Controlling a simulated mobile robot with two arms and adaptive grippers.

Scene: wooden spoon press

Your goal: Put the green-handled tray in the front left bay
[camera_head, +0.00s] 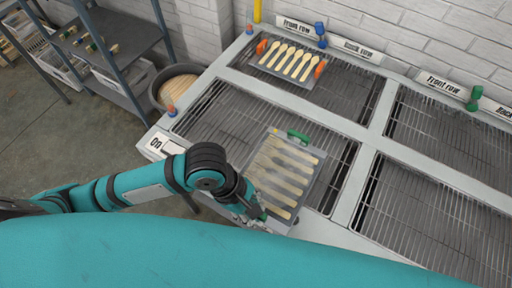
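The green-handled tray (319,182) holds several wooden spoons and overlaps the right part of the front left bay (222,112). Its near end reaches over the press's front rim. One green handle shows at its far end; a bit of green at its near end is mostly hidden by my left gripper (258,214). My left gripper appears shut on that near handle, though its fingertips are small and partly covered. I cannot tell whether the tray touches the grate. My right gripper is not in view.
An orange-handled tray (271,71) of spoons lies in the back left bay. The bays on the right (440,215) are empty grates. A round bin (178,80) and grey shelves (110,30) stand left.

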